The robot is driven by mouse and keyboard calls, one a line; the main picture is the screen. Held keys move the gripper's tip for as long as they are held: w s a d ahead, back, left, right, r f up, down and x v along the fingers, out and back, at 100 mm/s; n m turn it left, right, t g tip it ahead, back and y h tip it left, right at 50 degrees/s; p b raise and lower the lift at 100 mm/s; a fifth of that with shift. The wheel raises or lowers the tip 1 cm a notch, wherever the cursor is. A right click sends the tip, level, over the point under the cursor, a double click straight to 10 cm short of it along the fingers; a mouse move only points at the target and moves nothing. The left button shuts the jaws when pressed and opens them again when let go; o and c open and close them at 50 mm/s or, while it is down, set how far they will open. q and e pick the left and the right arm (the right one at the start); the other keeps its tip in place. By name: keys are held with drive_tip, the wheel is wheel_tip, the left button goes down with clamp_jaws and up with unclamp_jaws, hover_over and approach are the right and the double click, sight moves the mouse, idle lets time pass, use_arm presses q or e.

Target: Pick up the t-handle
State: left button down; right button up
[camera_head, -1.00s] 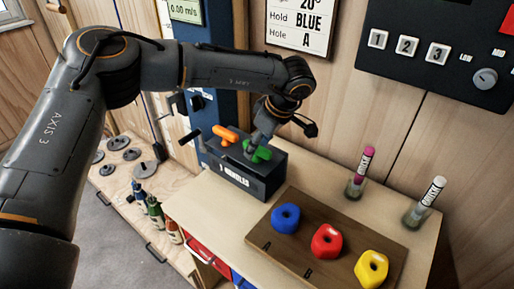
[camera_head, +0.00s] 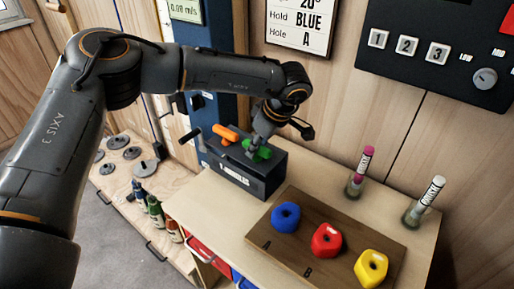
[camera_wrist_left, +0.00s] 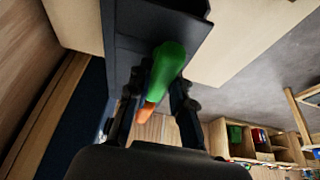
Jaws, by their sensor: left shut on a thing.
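The green t-handle (camera_head: 258,151) sits at the dark t-handle box (camera_head: 242,177) on the wooden counter. My left gripper (camera_head: 256,143) reaches down from above and is shut on the green handle. In the left wrist view the green handle (camera_wrist_left: 167,62) lies between the two fingers (camera_wrist_left: 158,100). An orange t-handle (camera_head: 226,134) stands beside it in the same box, farther left. It also shows beyond the green one in the left wrist view (camera_wrist_left: 145,112). Whether the green handle has left its slot cannot be told. My right gripper is not in view.
A wooden board (camera_head: 267,244) with blue (camera_head: 286,217), red (camera_head: 327,240) and yellow (camera_head: 371,269) holds lies in front of the box. Two markers (camera_head: 361,173) stand in cups at the right. A blue column (camera_head: 228,50) rises behind the box.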

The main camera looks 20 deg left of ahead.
use_arm(q)
wheel_tip(320, 180, up, 18)
drive_tip(key=b, duration=0.1)
drive_tip(key=shift+b, duration=0.4)
